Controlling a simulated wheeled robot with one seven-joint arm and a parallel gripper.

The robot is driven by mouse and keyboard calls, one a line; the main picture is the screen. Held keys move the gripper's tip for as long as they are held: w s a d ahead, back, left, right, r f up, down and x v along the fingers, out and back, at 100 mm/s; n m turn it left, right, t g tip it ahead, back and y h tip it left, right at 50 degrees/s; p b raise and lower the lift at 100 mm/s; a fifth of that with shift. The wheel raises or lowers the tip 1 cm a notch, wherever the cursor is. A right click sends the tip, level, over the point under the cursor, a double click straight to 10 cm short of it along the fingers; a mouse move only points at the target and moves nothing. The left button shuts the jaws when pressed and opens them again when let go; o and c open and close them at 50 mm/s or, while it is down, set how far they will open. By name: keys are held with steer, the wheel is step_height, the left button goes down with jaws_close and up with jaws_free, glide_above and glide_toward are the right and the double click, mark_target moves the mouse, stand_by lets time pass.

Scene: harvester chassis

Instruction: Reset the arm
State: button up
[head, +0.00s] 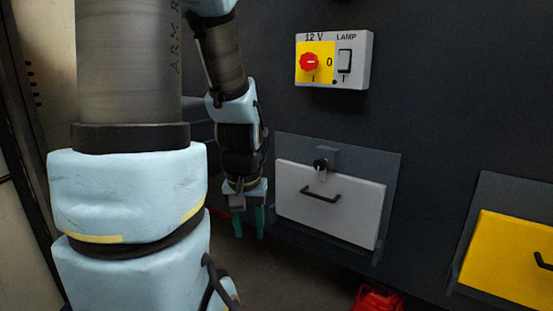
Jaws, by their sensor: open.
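My arm fills the left of the head view, with light blue joints and grey links. My gripper (249,222) hangs at its end, pointing down. Its teal fingers are apart and nothing shows between them. The gripper is just left of the white drawer or flap (320,215), in front of the dark wall. I cannot tell the exact gap between them.
A grey switch box (357,62) with a red knob (310,62) on yellow is on the dark wall (440,110). The white panel has a black handle (321,194). A yellow panel (512,258) is at right. A red object (377,300) lies at the bottom.

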step_height(320, 180, up, 23)
steer(key=p, duration=2.2)
steer(key=shift+s+a, duration=0.4)
steer(key=shift+s, duration=0.05)
steer(key=shift+f, duration=0.1)
